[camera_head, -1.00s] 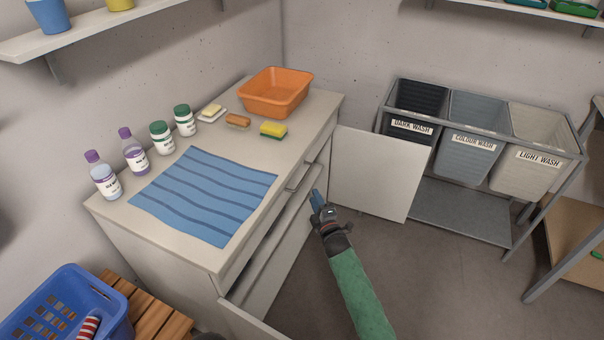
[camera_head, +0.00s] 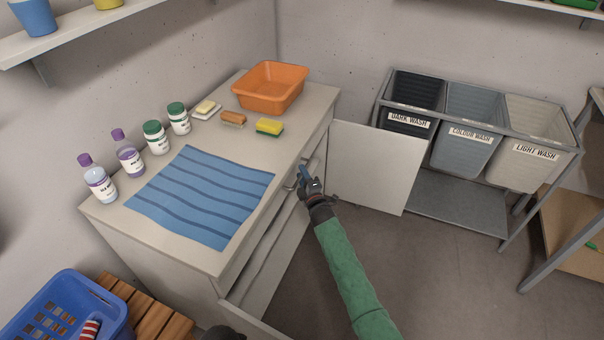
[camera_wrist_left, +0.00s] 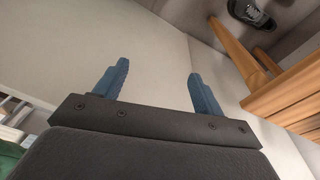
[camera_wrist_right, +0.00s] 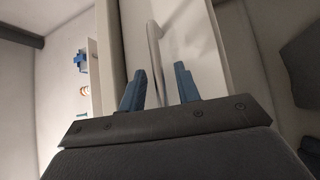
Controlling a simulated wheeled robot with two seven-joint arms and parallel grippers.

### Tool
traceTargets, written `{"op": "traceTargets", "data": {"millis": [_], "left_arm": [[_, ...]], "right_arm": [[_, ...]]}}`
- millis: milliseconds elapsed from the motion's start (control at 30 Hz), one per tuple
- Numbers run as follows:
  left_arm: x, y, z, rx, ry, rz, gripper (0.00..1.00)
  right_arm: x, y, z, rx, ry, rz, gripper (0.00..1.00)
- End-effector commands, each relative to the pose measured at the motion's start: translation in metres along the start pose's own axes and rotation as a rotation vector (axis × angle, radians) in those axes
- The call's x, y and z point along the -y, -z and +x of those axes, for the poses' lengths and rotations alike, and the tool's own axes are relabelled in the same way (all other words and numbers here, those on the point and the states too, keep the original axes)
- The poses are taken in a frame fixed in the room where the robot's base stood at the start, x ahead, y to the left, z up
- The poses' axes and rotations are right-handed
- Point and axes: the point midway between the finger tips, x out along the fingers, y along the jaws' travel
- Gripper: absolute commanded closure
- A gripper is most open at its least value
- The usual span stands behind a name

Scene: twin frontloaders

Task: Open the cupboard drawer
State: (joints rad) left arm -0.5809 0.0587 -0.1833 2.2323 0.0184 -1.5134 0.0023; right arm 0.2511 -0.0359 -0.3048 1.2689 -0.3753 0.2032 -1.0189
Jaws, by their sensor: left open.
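The white cupboard (camera_head: 160,248) stands against the wall with its two doors (camera_head: 372,170) swung open. The drawer front (camera_head: 240,262) runs just below its top. A pale bar handle (camera_wrist_right: 154,42) shows in the right wrist view, beyond my right fingertips. My right gripper (camera_head: 304,175) is beside the cupboard's front near the drawer handle. In its wrist view the fingers (camera_wrist_right: 160,88) are apart, with nothing visibly held. My left gripper (camera_wrist_left: 158,82) is open and empty, facing a pale panel. Whether the handle lies between my right fingers is unclear.
A blue striped cloth (camera_head: 205,197), several bottles and jars, a sponge (camera_head: 269,127) and an orange basin (camera_head: 270,88) are on the cupboard top. A blue basket (camera_head: 65,310) stands on a wooden stool (camera_head: 145,310). Laundry bins (camera_head: 468,125) stand at right.

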Motion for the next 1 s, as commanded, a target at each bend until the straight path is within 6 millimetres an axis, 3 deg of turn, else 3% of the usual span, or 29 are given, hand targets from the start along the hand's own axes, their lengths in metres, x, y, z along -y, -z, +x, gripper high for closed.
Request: {"op": "traceTargets", "data": {"millis": [367, 533, 833, 1000], "left_arm": [[0.0, 0.001, 0.004, -0.002, 0.0, 0.0, 0.3], [0.0, 0.001, 0.003, -0.002, 0.0, 0.0, 0.3], [0.0, 0.001, 0.003, -0.003, 0.0, 0.0, 0.3], [0.001, 0.002, 0.008, -0.007, 0.001, -0.001, 0.3]], "right_arm": [[0.0, 0.0, 0.005, 0.0, 0.0, 0.001, 0.68], [0.0, 0.0, 0.005, 0.0, 0.0, 0.001, 1.0], [0.0, -0.002, 0.003, 0.001, 0.001, 0.0, 1.0], [-0.004, -0.015, -0.011, 0.001, 0.002, -0.001, 1.0]]}}
